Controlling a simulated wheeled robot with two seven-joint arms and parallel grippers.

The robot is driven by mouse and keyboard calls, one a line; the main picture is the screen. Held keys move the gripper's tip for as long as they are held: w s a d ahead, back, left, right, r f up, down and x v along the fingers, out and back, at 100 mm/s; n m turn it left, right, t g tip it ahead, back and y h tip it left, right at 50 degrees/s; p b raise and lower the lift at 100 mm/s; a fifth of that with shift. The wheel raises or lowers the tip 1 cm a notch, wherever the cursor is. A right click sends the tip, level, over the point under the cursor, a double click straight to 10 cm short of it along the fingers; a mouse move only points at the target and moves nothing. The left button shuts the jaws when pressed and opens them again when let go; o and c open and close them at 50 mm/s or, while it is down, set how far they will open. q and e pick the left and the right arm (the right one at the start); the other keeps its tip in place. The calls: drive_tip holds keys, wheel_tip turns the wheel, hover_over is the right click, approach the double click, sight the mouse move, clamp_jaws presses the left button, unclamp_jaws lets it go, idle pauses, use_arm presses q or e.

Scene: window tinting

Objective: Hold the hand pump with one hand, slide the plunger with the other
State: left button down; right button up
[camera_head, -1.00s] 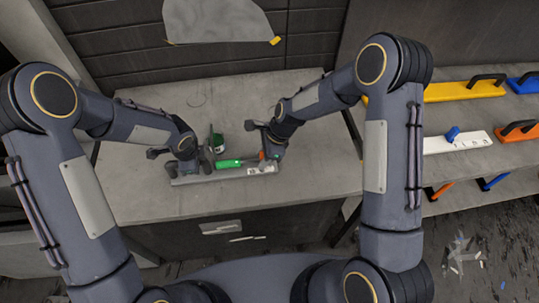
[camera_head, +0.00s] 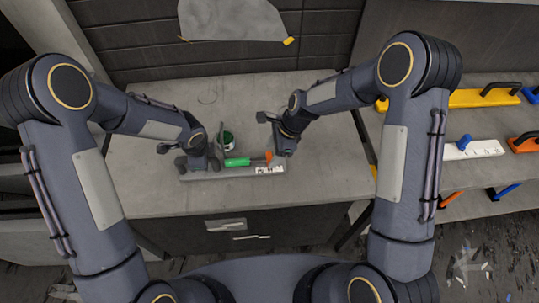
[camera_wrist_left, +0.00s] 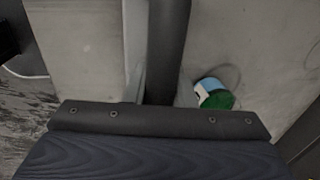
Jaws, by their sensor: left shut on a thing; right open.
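The hand pump lies on the grey worktop in the head view, with a green barrel (camera_head: 237,162) and an orange end (camera_head: 268,156) pointing right. My left gripper (camera_head: 198,163) is at the left end of the green barrel and shut on the pump; its fingers hide that end. The left wrist view does not show the grip clearly. My right gripper (camera_head: 284,151) is open, just right of the orange end, and appears empty and apart from it. The plunger is too small to make out separately.
A long grey bar (camera_head: 232,173) with a white label lies in front of the pump. A green-topped can (camera_head: 228,138) stands behind it and shows in the left wrist view (camera_wrist_left: 213,94). Shelves with coloured tools (camera_head: 474,149) are at right. The worktop's right side is clear.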

drive_tip(key=v, duration=0.9)
use_arm(q)
drive_tip(key=c, duration=1.1)
unclamp_jaws()
drive_tip(key=shift+c, duration=0.2)
drive_tip(key=shift+o, duration=0.3)
drive_tip(key=o, duration=0.4)
drive_tip(key=shift+o, duration=0.2)
drive_tip(key=shift+r, duration=0.1)
drive_tip(key=shift+s+r, duration=0.2)
drive_tip(key=shift+r, duration=0.75)
drive_tip(key=shift+s+r, duration=0.2)
drive_tip(key=shift+r, duration=0.75)
drive_tip(key=shift+s+r, duration=0.2)
drive_tip(key=shift+r, duration=0.75)
drive_tip(key=shift+r, duration=3)
